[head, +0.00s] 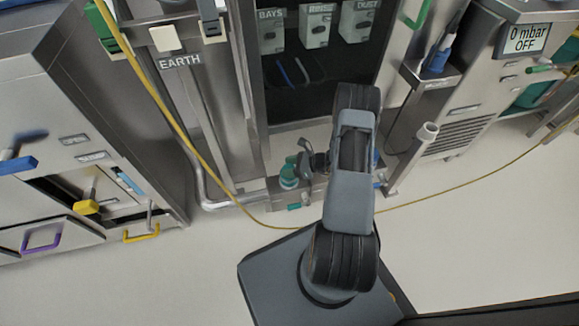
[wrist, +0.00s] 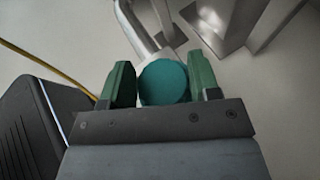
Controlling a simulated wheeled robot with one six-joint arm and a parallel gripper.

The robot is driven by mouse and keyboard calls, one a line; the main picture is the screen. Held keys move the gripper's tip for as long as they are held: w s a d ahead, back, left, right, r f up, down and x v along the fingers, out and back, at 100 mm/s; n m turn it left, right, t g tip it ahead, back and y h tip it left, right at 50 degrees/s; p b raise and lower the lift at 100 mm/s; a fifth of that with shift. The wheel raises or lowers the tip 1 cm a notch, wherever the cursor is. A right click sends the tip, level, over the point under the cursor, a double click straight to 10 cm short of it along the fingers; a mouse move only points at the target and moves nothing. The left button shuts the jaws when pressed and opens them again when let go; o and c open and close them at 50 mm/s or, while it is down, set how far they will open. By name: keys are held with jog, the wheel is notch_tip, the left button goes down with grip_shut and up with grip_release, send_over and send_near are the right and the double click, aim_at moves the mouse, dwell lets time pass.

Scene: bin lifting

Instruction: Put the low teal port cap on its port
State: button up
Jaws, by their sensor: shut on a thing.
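The teal cap (wrist: 163,82) shows in the wrist view as a round, flat face between the two green fingers of my gripper (wrist: 160,78). My gripper is shut on it. A pale pipe-like shape lies just behind the cap, and whether the two touch cannot be told. In the head view a teal round piece (head: 288,173) shows at the low metal manifold (head: 313,195), left of my arm. I cannot tell whether it is the same cap. My arm hides part of the manifold and my gripper there. The port's mouth is not clearly seen.
A yellow cable (head: 199,160) hangs down and runs across the floor past the manifold. A bent metal pipe (head: 215,200) is left of it. Steel cabinets flank both sides.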

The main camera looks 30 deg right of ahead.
jog(key=shift+f+b, duration=0.45)
jog(key=shift+f, duration=0.1)
dwell(0.7)
jog(key=o, duration=1.3)
jog(key=shift+c, duration=0.2)
jog(key=shift+r, duration=0.1)
jog(key=p+v, duration=0.4)
jog(key=v, duration=0.9)
jog(key=shift+s+d, duration=0.25)
jog(key=shift+d, duration=0.05)
jog(key=shift+r, duration=0.15)
